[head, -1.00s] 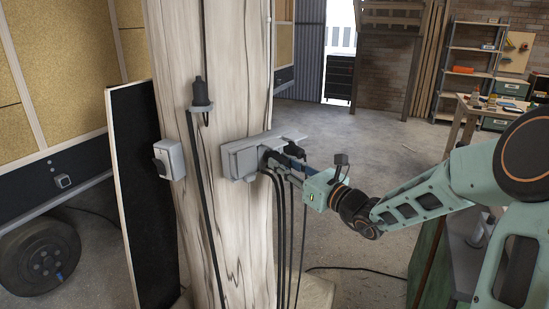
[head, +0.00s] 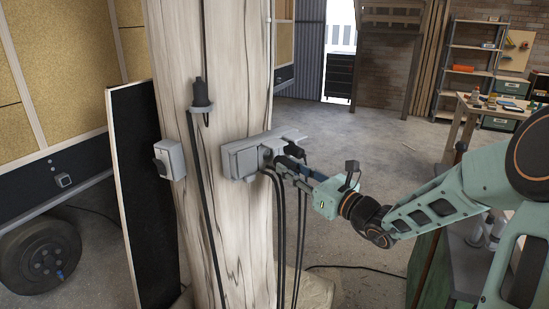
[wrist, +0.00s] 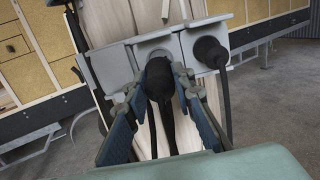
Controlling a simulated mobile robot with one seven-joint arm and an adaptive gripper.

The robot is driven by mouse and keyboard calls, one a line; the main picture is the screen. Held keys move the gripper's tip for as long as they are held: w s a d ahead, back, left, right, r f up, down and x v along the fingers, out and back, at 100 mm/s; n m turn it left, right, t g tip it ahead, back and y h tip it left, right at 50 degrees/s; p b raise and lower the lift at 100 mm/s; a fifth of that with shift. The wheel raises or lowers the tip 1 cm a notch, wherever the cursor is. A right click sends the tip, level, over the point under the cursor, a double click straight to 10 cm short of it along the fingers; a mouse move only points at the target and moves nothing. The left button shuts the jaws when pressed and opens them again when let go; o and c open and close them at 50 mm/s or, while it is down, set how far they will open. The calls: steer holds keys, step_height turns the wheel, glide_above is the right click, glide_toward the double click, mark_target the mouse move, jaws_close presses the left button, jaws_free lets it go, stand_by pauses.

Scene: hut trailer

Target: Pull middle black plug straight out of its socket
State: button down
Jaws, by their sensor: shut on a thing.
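The grey socket box (wrist: 112,68) is fixed to the wooden post; it also shows in the head view (head: 240,158). My gripper (wrist: 159,78) is shut on the middle black plug (wrist: 159,85), with a blue finger on each side. The plug's cable hangs down between the fingers. The round mouth of the middle socket (wrist: 155,50) shows above the plug, which looks drawn back from it; the exact gap is hard to tell. Another black plug (wrist: 210,52) sits in the right-hand socket. In the head view, my gripper (head: 287,163) is at the box's right side.
Black cables (head: 281,240) hang below the box, close to my fingers. A separate grey switch box (head: 169,159) and a hanging black connector (head: 201,93) are on the post. Open floor lies behind my gripper, with a green bench (head: 430,270) at the lower right.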

steer(key=shift+v, duration=0.95)
steer(key=shift+d, duration=0.1)
steer(key=shift+p+v, duration=0.9)
steer(key=shift+v, duration=2.1)
